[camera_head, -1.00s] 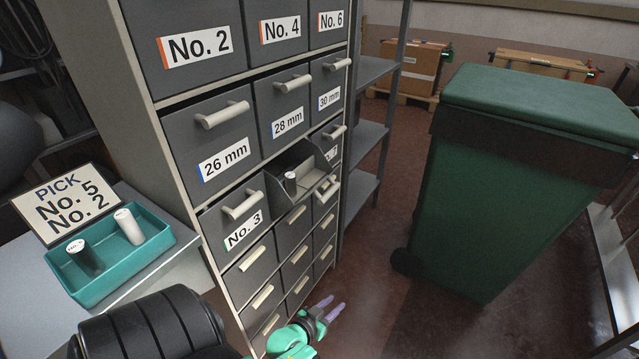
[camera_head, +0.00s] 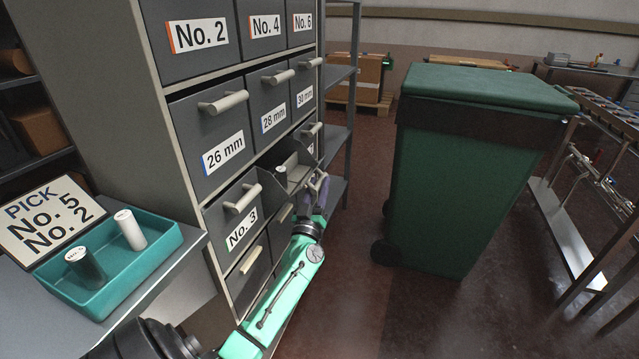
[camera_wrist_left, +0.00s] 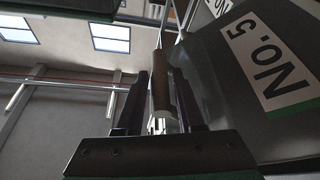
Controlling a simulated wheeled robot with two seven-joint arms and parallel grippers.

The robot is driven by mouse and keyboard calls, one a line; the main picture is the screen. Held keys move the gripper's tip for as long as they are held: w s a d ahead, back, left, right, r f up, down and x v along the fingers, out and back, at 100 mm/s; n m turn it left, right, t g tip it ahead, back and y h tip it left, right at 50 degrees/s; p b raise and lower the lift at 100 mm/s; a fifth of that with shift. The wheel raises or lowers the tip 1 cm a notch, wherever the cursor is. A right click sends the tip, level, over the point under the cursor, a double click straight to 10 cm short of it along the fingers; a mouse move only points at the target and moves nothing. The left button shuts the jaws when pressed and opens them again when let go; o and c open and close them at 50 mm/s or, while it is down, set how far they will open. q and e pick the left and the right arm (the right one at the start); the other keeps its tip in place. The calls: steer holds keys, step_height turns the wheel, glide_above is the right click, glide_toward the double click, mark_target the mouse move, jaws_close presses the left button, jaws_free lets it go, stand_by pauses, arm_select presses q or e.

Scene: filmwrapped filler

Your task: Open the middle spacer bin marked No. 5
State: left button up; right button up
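The middle bin marked No. 5 is a grey drawer in the cabinet's third row. My left gripper (camera_head: 318,185) is at the bin's front. In the left wrist view its two dark fingers (camera_wrist_left: 160,90) stand apart, one on each side of the bin's pale handle (camera_wrist_left: 161,98); firm contact does not show. My right gripper is not in view.
The No. 3 bin (camera_head: 238,212) is beside it on the left, and the 28 mm bin (camera_head: 272,108) is above. A teal tray (camera_head: 150,262) with two cylinders stands at left by a PICK card (camera_head: 46,222). A green wheeled bin (camera_head: 455,190) stands right, with open floor before it.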

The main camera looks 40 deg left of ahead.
arm_select(q)
steer(key=shift+w+a+r, duration=0.25)
steer(key=shift+w, duration=0.3)
jaws_close()
stand_by(1.0)
